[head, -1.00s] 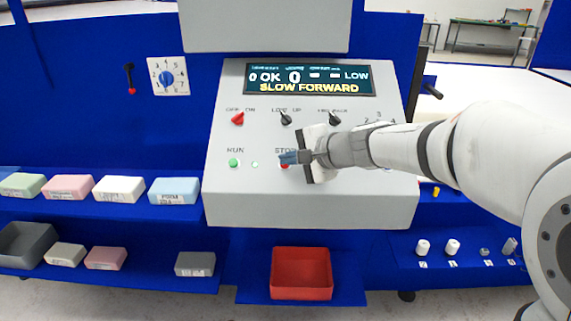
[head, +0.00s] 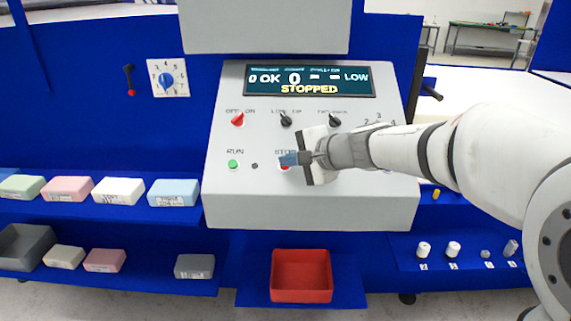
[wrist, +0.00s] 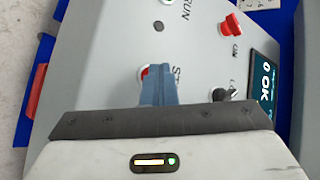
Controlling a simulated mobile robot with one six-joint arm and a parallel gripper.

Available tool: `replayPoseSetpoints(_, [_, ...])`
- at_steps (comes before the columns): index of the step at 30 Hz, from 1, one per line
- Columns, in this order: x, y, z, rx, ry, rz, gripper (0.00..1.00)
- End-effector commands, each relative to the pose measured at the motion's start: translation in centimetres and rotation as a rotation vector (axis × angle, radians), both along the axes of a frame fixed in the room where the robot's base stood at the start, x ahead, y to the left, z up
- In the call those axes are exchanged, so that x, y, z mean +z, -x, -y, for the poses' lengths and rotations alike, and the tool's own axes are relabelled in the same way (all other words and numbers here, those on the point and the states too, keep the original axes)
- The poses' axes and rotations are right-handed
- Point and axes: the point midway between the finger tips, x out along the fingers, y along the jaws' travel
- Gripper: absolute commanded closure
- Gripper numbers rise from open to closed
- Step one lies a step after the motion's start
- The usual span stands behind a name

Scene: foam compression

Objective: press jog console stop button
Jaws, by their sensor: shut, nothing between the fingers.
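The grey jog console (head: 240,200) stands in the middle of the head view. Its display (head: 310,80) reads "STOPPED". The red stop button (head: 284,167) is mostly hidden behind my gripper (head: 284,160), whose shut blue fingers are at it. In the wrist view the fingertips (wrist: 152,68) overlap the red stop button (wrist: 144,72); I cannot tell whether they touch it. The green run button (head: 233,164) is to the left. A small dark lamp (head: 255,166) sits between the two buttons.
A red knob (head: 238,119) and two black knobs (head: 286,119) are above the buttons. Foam blocks (head: 120,190) lie on the left shelves. A red bin (head: 301,275) is below the console. Small white parts (head: 453,248) stand on the right shelf.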

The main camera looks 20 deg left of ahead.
Motion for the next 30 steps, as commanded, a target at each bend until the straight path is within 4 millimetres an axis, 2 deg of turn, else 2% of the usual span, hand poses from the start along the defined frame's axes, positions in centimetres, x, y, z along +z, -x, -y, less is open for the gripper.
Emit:
replayPoseSetpoints(6, [1.0,0.6,0.1,0.0,0.0,0.001,1.0])
replayPoseSetpoints(19, [1.4,0.8,0.1,0.001,-0.001,0.001,1.0])
replayPoseSetpoints(30, [4.6,2.6,0.5,0.001,-0.002,0.001,1.0])
